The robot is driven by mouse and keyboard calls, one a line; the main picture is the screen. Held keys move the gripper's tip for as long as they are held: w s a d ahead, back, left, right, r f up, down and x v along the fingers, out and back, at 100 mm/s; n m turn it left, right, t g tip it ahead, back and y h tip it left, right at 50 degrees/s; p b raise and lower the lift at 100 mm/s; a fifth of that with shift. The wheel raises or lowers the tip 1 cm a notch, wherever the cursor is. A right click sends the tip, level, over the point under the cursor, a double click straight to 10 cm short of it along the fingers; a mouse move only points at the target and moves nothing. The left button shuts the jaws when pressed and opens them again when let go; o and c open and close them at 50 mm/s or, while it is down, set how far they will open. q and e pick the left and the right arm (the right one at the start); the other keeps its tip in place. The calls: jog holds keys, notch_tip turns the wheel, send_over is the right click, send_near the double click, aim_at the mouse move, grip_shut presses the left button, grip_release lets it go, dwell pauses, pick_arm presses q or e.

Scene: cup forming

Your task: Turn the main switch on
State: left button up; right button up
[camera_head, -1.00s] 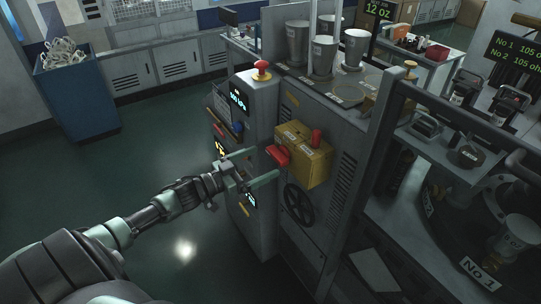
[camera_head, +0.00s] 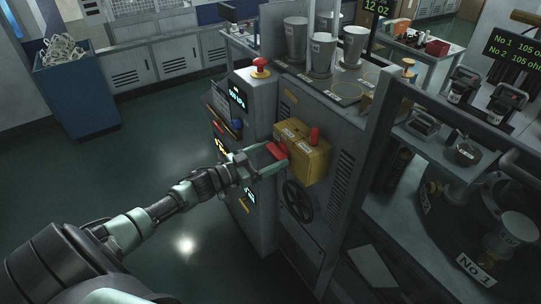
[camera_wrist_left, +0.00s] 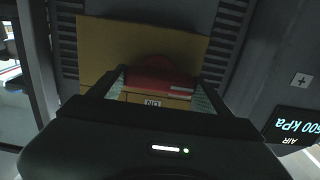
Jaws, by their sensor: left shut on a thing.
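The main switch is a yellow box (camera_head: 309,162) on the side of the grey machine, with a red handle (camera_head: 277,151) on its left face and a red knob on top. In the left wrist view the red handle (camera_wrist_left: 160,84) lies between my fingers, with an "ON" label (camera_wrist_left: 152,103) beside it. My left gripper (camera_head: 274,157) is shut on the red handle, one finger on each side. My right gripper is not in view.
A black handwheel (camera_head: 298,201) sits below the box. A red emergency button (camera_head: 260,67) tops the grey cabinet, which has lit displays (camera_head: 238,97). Several grey cups (camera_head: 321,54) stand on the machine top. Open floor lies to the left.

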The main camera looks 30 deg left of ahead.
pick_arm(q)
jog(key=m+b, duration=0.1)
jog(key=m, duration=0.1)
jog(key=shift+m, duration=0.4)
jog(key=m+b, duration=0.1)
jog(key=m, duration=0.4)
jog(key=shift+b, duration=0.4)
jog(key=m+b, duration=0.2)
jog(key=m, duration=0.3)
jog(key=shift+d+f+m, duration=0.1)
jog(key=shift+m, duration=0.3)
jog(key=shift+s+m+b, duration=0.1)
jog(key=shift+m+b, duration=1.2)
jog(key=shift+m, duration=0.8)
jog(key=o, duration=1.4)
jog(key=shift+c, duration=0.2)
jog(key=shift+r, duration=0.2)
